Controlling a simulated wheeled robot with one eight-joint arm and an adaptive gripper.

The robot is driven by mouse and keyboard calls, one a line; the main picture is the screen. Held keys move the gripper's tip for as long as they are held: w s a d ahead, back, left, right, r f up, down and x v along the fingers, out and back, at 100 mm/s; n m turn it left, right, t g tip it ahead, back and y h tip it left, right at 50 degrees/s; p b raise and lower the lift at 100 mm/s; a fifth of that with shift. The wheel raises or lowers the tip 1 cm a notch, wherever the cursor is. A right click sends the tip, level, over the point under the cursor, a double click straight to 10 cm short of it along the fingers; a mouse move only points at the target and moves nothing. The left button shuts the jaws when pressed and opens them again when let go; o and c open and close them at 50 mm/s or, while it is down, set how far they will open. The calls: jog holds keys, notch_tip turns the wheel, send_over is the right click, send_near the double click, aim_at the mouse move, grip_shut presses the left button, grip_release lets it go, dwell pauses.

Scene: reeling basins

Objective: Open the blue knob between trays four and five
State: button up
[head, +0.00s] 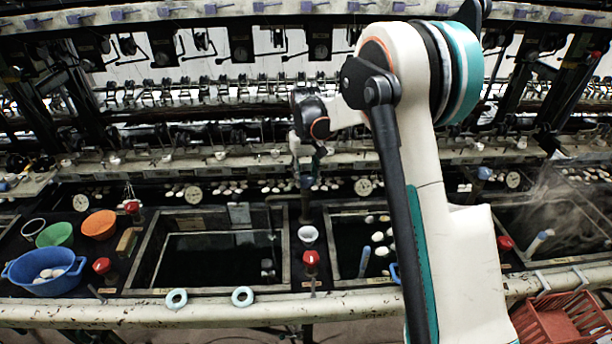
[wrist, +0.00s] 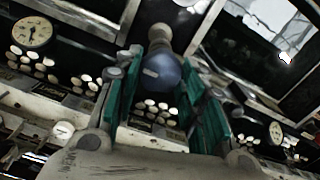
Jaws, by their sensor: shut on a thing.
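The blue knob (wrist: 162,72) sits between the green-padded fingers of my gripper (wrist: 160,88) in the wrist view. It is a round, dark blue ball with a small pale mark, on a grey metal stem. My gripper is shut on it. In the head view my gripper (head: 306,168) is at the back strip between two dark basins, and the knob (head: 306,182) shows only as a small dark blue spot under it. Another blue knob (head: 484,172) stands further right, behind my arm. I cannot read any tray numbers.
Dark basins (head: 220,250) lie left and right of the knob. Red knobs (head: 311,258) stand along the front strips. Dials (head: 193,194) and reeling machinery line the back. A blue bowl (head: 45,271) stands at left, a red crate (head: 558,320) at right.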

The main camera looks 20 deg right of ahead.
aim_at(306, 178)
dwell(0.3)
jog(key=o, duration=1)
jog(key=shift+o, duration=0.2)
jog(key=shift+r, duration=0.15)
notch_tip(306, 178, up, 12)
